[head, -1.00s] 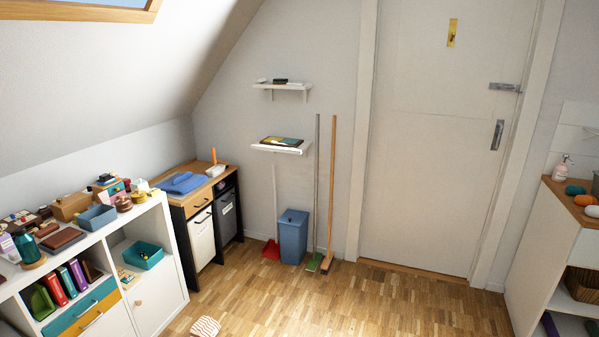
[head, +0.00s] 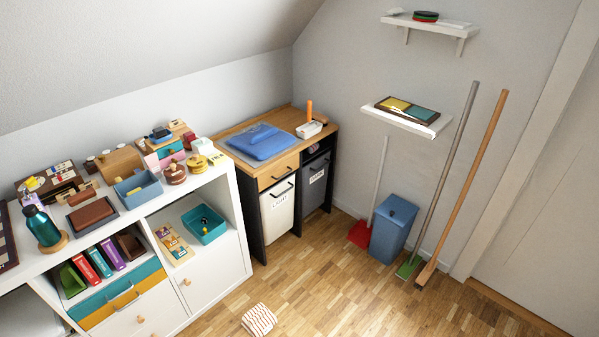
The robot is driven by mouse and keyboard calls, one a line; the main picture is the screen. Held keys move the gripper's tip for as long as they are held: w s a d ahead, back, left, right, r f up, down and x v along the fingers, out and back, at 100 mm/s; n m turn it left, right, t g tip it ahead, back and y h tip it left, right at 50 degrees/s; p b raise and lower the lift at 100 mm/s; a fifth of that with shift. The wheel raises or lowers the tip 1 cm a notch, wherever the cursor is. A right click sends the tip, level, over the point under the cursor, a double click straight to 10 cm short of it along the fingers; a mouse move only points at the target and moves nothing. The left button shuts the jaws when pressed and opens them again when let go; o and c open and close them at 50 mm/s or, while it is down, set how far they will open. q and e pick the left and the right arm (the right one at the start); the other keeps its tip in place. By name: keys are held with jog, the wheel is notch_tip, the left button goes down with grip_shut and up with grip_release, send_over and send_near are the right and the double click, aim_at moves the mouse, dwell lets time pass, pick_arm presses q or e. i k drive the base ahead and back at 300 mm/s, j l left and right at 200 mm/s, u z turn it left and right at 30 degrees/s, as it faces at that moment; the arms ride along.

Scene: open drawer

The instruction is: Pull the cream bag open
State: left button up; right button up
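The cream bag (head: 278,216) is a tall pull-out front with dark lettering in the lower left bay of a dark cabinet with a wooden top. A black bar handle (head: 283,189) runs across its upper part. It looks closed, roughly flush with the cabinet front. A grey bag (head: 315,183) with its own dark handle sits in the bay to its right. Neither of my grippers is in view.
A white shelf unit (head: 238,215) with many small items stands at the left. A striped cloth (head: 258,320) lies on the floor. A blue bin (head: 392,226), red dustpan (head: 360,234) and brooms stand right of the cabinet. Wooden floor in front is mostly clear.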

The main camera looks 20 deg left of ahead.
aim_at(276, 201)
jog(key=i+u, duration=0.3)
jog(key=i, duration=0.15)
jog(key=i+l+u, duration=0.3)
jog(key=i+j, duration=0.05)
jog(key=i, duration=0.1)
